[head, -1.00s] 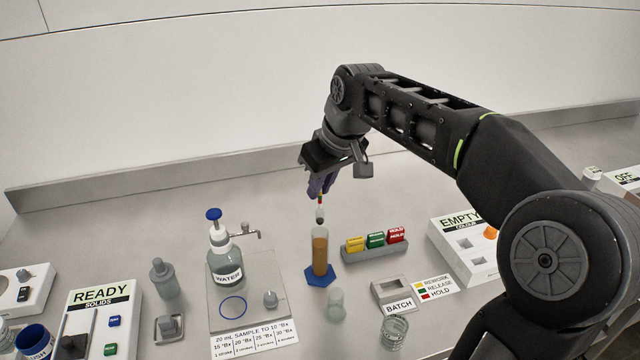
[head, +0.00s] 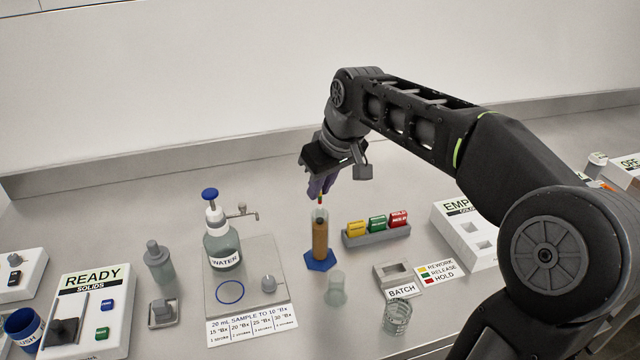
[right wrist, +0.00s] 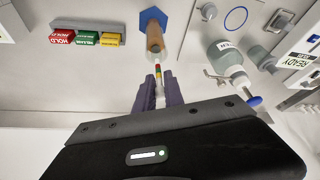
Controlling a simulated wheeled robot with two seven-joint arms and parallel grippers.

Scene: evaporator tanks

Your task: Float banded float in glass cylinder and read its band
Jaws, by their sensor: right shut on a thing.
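The glass cylinder (head: 320,238) stands upright on a blue hexagonal base (head: 320,261) and holds amber-brown liquid. It also shows in the right wrist view (right wrist: 154,38). My right gripper (head: 319,191) is above the cylinder, shut on the banded float (head: 320,201). The float's thin stem with coloured bands (right wrist: 158,70) shows between the purple fingers (right wrist: 158,92) in the right wrist view. Its grey bulb is at the cylinder's mouth; I cannot tell how far inside. My left gripper is not in view.
A rack with yellow, green and red blocks (head: 376,236) stands close right of the cylinder. A water bottle (head: 222,250) stands on a plate to the left. A clear beaker (head: 336,286) and a glass (head: 397,316) stand in front.

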